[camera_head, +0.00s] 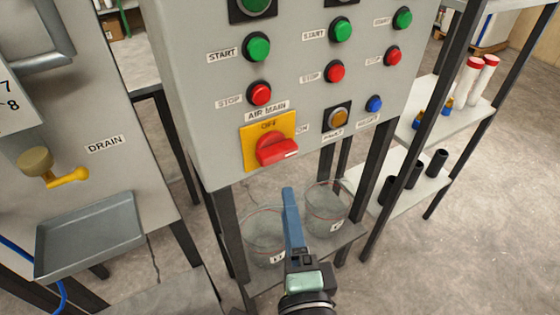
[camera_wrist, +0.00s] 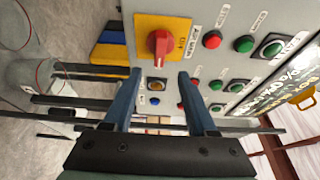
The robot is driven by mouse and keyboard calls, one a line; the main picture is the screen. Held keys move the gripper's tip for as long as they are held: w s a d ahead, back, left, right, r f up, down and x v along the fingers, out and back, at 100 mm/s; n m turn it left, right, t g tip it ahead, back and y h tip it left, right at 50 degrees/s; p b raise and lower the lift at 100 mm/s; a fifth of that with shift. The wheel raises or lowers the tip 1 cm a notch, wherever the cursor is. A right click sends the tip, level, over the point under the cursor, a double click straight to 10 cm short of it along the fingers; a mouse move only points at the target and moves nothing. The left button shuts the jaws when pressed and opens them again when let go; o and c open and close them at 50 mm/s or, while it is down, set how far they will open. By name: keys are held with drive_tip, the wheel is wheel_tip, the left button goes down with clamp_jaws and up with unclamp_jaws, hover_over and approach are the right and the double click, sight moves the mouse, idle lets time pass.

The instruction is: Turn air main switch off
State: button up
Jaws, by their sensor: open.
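The air main switch is a red rotary knob (camera_head: 276,150) on a yellow plate (camera_head: 252,157) low on the grey control panel. The plate reads OFF at its top, and its handle points right, toward the ON label. The knob also shows in the wrist view (camera_wrist: 158,46), where the picture is turned sideways. My gripper (camera_head: 288,190) is open and empty, below the knob in the head view. In the wrist view the gripper (camera_wrist: 160,74) has its two blue fingers spread either side of the knob's line. The fingertips appear apart from the knob; the exact gap is unclear.
Green start and red stop buttons (camera_head: 260,94) sit above the switch. An amber button (camera_head: 338,118) and a blue button (camera_head: 374,104) are to its right. Clear containers (camera_head: 325,208) stand below the panel. A drain valve (camera_head: 60,175) and tray (camera_head: 90,235) are at left.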

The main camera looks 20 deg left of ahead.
sight(279, 158)
drive_tip(key=p+x, duration=0.1)
drive_tip(key=x, duration=1)
drive_tip(key=shift+w, duration=0.1)
clamp_jaws()
